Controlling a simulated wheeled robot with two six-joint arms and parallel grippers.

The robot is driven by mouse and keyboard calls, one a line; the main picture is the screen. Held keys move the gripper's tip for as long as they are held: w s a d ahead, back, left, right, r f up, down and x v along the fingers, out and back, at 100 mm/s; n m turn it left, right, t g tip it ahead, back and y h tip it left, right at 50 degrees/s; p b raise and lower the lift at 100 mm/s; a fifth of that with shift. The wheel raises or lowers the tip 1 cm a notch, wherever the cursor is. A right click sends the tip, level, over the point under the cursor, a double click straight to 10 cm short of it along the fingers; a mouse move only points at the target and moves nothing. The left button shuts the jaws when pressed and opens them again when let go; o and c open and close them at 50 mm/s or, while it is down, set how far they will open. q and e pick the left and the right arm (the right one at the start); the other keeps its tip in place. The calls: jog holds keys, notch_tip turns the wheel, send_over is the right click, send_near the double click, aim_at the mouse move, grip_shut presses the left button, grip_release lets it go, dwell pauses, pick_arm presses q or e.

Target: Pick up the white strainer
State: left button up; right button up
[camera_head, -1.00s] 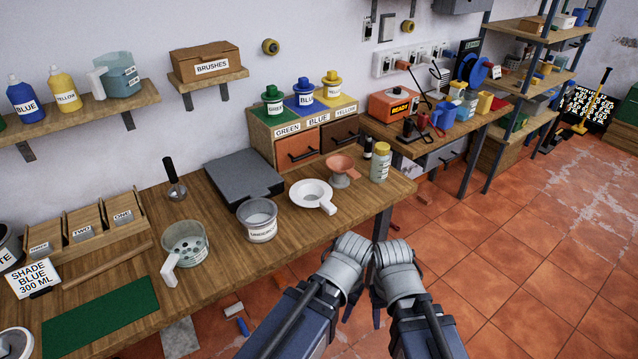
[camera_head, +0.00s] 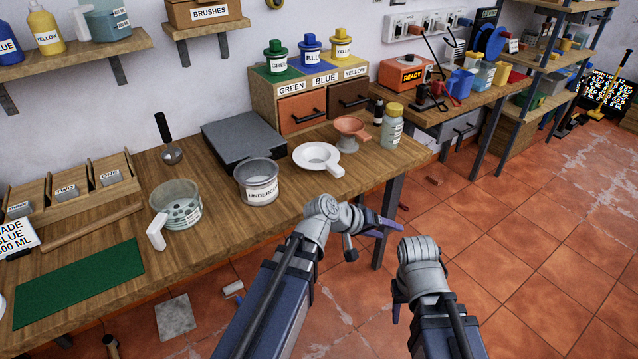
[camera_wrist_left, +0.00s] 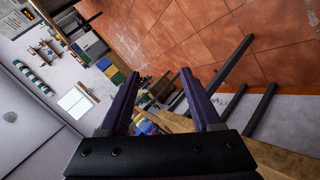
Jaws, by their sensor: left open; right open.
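The white strainer (camera_head: 303,154), a shallow round bowl with a short thick handle (camera_head: 337,171), sits on the workbench near its front edge, its handle pointing to the lower right. My left gripper (camera_head: 385,226) is open and empty, in front of the bench's edge to the lower right of the strainer and apart from it. The open jaws of my left gripper (camera_wrist_left: 159,76) also show in the left wrist view, with nothing between them; I cannot make out the strainer there. My right gripper (camera_head: 396,305) is low over the floor, mostly hidden behind its own wrist.
An orange funnel (camera_head: 352,125) on a grey stand and a yellow-capped jar (camera_head: 392,128) stand right of the strainer. A grey labelled tin (camera_head: 259,187) stands to its left. A drawer box (camera_head: 303,110) is behind. The floor (camera_head: 500,250) at right is clear.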

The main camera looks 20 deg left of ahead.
pick_arm(q)
jog(key=w+a+n+t+b, duration=0.5)
jog(key=w+a+n+t, duration=0.15)
jog(key=a, duration=0.25)
jog(key=n+t+y+b, duration=0.4)
jog(key=n, duration=0.2)
send_near(328, 168)
jog(key=w+d, duration=0.1)
jog(key=w+d+f, duration=0.1)
jog(key=shift+w+d, duration=0.1)
jog(key=shift+w, duration=0.2)
jog(key=shift+a+n+t, duration=0.25)
jog(key=shift+a+n, duration=0.1)
jog(key=shift+a, duration=0.25)
jog(key=shift+a+x, duration=0.15)
jog(key=shift+x, duration=1.9)
jog(key=shift+a+x, duration=0.1)
jog(key=shift+x, duration=1.9)
jog(key=shift+r, duration=0.2)
grip_shut()
pick_arm(e)
notch_tip(328, 168, down, 12)
jog(key=shift+r, duration=0.15)
